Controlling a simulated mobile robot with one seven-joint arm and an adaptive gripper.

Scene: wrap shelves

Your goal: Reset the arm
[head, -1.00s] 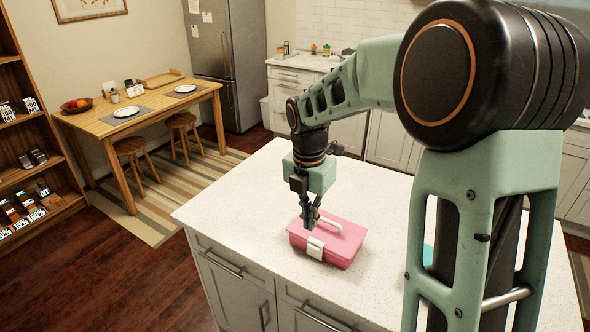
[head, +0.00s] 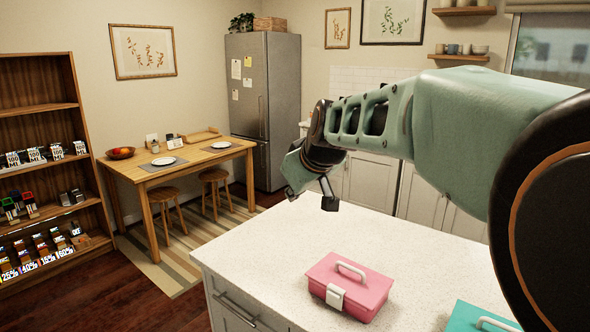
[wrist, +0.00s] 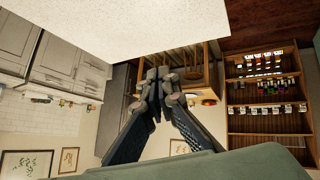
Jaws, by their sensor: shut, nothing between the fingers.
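My gripper shows in the wrist view (wrist: 158,88) with its fingers together and nothing between them. A pink box with a white handle and white latch (head: 349,287) stands closed on the white island counter (head: 310,240), apart from my arm.
A teal box (head: 470,318) is partly cut off at the bottom right of the counter. A wooden dining table (head: 160,178) with plates and two stools stands behind, left of a fridge (head: 275,95). A stocked shelf (head: 42,112) stands at the far left.

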